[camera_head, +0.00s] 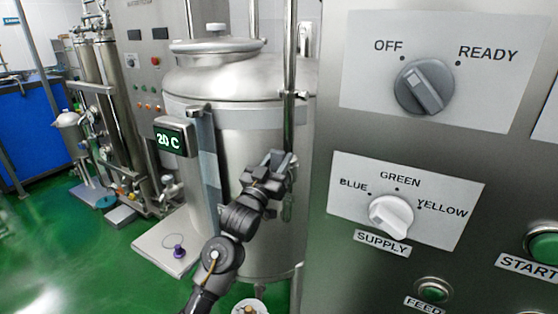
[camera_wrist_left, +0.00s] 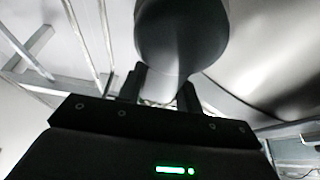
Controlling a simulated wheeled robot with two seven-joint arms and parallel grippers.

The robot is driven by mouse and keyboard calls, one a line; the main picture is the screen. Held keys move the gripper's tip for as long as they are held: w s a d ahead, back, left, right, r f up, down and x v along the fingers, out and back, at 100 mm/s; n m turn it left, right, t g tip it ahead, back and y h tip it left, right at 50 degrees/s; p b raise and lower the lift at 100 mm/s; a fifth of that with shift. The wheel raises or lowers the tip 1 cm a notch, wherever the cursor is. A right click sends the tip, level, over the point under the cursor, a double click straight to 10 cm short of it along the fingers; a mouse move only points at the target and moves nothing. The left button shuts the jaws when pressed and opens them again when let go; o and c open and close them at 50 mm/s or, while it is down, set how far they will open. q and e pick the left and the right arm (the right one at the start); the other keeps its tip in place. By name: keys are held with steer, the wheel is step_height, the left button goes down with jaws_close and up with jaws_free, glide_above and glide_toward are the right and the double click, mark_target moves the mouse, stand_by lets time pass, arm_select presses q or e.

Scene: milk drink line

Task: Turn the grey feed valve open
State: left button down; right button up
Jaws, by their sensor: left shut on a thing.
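My left gripper (camera_head: 280,161) is at the vertical steel pipe (camera_head: 289,65) in front of the tank, its arm rising from the bottom of the head view. It is shut on a dark grey rounded part, which I take to be the grey feed valve's handle (camera_wrist_left: 182,35). In the left wrist view this part fills the top middle, and its narrow lower end is between the two fingers (camera_wrist_left: 160,90). In the head view the gripper hides most of the valve, so its turn angle cannot be told. My right gripper is not in view.
A steel tank (camera_head: 240,85) with a "20 C" display (camera_head: 174,138) stands behind my left arm. A steel control panel (camera_head: 340,270) close on the right carries a grey OFF/READY knob (camera_head: 424,87), a white SUPPLY knob (camera_head: 391,215) and a green FEED button (camera_head: 433,291). Green floor is open at left.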

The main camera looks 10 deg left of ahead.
arm_select(q)
steer(key=shift+f, duration=0.1)
steer(key=c, duration=1.1)
jaws_free()
steer(key=shift+o, duration=0.7)
steer(key=shift+s+a+f, duration=0.1)
steer(key=shift+s+f, duration=0.05)
steer(key=shift+s, duration=0.1)
steer(key=b+v, duration=0.4)
steer(key=v, duration=0.6)
steer(key=shift+s, duration=0.1)
